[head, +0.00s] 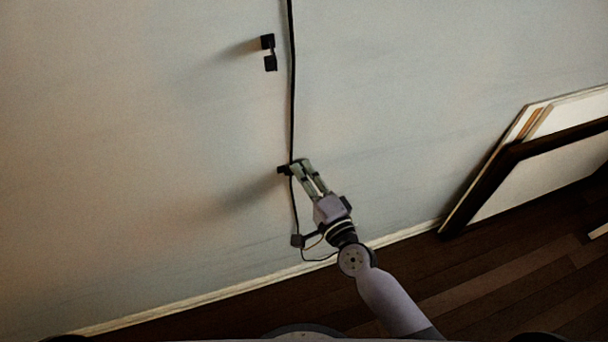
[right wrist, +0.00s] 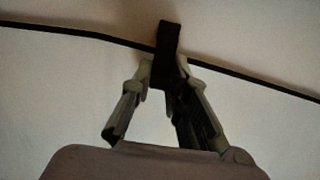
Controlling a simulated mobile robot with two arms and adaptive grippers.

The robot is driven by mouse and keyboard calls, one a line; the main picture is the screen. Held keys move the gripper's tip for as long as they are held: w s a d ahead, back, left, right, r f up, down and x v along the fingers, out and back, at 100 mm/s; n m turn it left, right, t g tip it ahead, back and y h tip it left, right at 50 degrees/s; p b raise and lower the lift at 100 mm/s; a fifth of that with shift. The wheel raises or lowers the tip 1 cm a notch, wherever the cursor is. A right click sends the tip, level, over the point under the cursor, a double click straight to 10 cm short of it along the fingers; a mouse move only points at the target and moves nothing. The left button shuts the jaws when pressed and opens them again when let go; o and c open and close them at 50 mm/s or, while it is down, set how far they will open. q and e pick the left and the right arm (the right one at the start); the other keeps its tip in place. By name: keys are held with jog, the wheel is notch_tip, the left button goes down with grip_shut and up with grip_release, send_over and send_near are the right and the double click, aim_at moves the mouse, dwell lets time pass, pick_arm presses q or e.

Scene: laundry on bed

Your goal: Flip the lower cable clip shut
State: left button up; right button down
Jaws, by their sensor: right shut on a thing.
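The lower cable clip (head: 283,170) is a small dark piece on the pale wall. My right gripper (head: 298,165) reaches it from the lower right and is shut on it. In the right wrist view the clip (right wrist: 169,40) stands up dark between the fingertips of my right gripper (right wrist: 165,72). The black cable (head: 292,90) runs down the wall to the clip, and in the wrist view the cable (right wrist: 70,32) crosses at the clip. The fingers partly hide the clip, and I cannot tell whether its flap is fully closed. My left gripper is not in view.
The upper cable clip (head: 269,52) sits on the wall just left of the cable, apart from it. Framed panels (head: 535,150) lean on the wall at right.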

jog(key=c, duration=1.5)
grip_release()
jog(key=v, duration=1.2)
jog(key=shift+c, duration=0.7)
